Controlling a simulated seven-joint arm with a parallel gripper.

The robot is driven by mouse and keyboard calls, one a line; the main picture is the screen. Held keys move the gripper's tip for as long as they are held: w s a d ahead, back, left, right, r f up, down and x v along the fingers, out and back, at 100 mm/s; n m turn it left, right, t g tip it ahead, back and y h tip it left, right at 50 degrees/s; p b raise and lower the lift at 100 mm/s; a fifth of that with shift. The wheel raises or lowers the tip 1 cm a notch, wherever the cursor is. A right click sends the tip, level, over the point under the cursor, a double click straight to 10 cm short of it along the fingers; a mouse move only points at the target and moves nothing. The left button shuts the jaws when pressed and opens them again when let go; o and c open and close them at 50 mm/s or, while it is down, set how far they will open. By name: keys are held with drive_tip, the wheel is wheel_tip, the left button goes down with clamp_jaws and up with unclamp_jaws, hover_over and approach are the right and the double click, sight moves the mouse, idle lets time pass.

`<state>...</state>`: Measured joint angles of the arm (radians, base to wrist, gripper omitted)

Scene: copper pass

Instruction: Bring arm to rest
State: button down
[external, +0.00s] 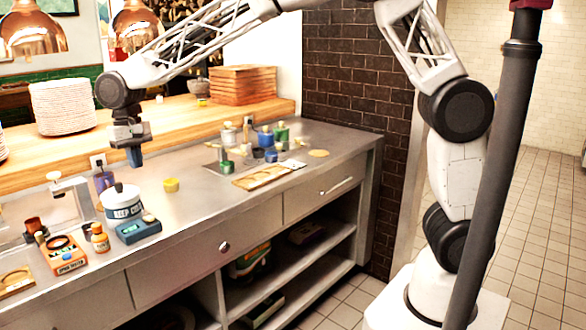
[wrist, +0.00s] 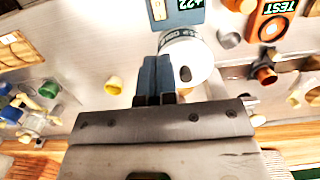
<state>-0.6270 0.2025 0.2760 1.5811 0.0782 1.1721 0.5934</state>
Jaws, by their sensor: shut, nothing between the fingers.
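My arm reaches from its white base at the right across the counter in the external view. My gripper (external: 134,157) hangs over the steel counter (external: 205,192), fingers pointing down. In the wrist view its two blue fingers (wrist: 155,75) are pressed together with nothing between them. A white tub with a dark band (external: 121,203) stands on the counter below and to the left of the gripper. The tub also shows in the wrist view (wrist: 192,55), just beyond the fingertips. A small yellow cup (external: 171,185) stands to the right of the gripper.
A blue scale-like device (external: 138,229), an orange tester (external: 64,254) and an orange bottle (external: 100,238) lie at the left front. Several paint-like jars and a wooden tray (external: 262,176) stand to the right. Plates (external: 63,107) and stacked wooden boards (external: 242,85) sit on the rear ledge.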

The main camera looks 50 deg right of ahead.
drive_tip(key=s+d+r+t, duration=0.1)
drive_tip(key=s+d+r, duration=0.25)
drive_tip(key=d, duration=0.75)
drive_tip(key=s+d+r, duration=0.2)
drive_tip(key=s+d, duration=0.3)
drive_tip(key=d, duration=0.5)
drive_tip(key=s+d+r+t, duration=0.1)
drive_tip(key=s+d+r, duration=0.25)
drive_tip(key=d, duration=0.75)
drive_tip(key=s+d+f+t, duration=0.1)
drive_tip(key=s+d+f, duration=0.1)
drive_tip(key=s+d, duration=0.7)
drive_tip(key=s+d+f, duration=0.3)
drive_tip(key=s+d, duration=0.6)
drive_tip(key=s, duration=0.6)
drive_tip(key=shift+s+f+t, duration=0.3)
drive_tip(key=shift+f+t, duration=0.05)
drive_tip(key=shift+t, duration=0.05)
